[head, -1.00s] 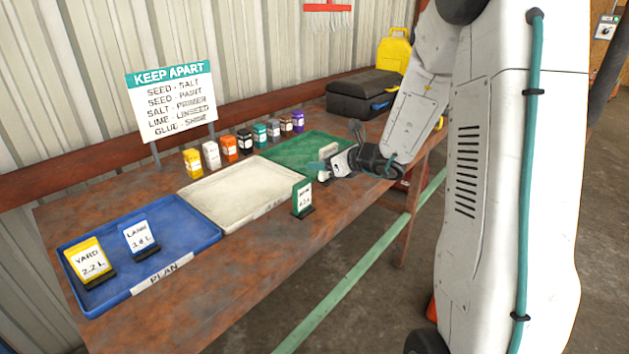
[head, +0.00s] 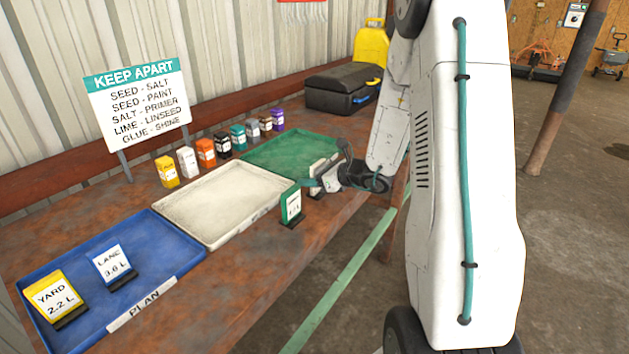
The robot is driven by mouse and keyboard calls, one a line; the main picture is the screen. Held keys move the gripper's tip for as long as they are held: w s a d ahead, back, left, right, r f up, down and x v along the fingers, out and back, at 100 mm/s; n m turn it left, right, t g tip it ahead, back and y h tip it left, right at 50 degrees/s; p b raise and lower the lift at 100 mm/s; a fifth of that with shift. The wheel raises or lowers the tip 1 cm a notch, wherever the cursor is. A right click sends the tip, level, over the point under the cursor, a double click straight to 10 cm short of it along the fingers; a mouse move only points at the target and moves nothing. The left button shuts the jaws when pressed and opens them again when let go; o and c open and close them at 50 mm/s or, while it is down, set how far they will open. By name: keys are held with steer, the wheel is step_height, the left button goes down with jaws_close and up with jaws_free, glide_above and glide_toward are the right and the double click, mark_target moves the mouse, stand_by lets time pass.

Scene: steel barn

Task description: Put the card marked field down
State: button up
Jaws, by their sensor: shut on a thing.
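My gripper (head: 325,180) is low over the front edge of the workbench, in front of the green tray (head: 270,160). It is shut on a small pale card (head: 316,170), mostly hidden by the fingers; its marking cannot be read. I cannot tell whether its dark foot touches the bench. Just left of it, a green-edged card (head: 291,206) stands upright on the bench; its writing is too small to read. A yellow YARD 2.2 L card (head: 50,296) and a blue LANE 3.8 L card (head: 112,263) stand in the blue PLAN tray (head: 178,238).
An empty cream tray (head: 215,200) lies between the blue and green trays. Several small coloured containers (head: 206,152) stand in a row behind. A KEEP APART sign (head: 138,100) stands at the back. A black case (head: 338,88) and yellow can (head: 370,45) are farther right.

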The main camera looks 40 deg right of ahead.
steer(key=shift+f, duration=0.6)
steer(key=o, duration=1)
steer(key=shift+f, duration=0.15)
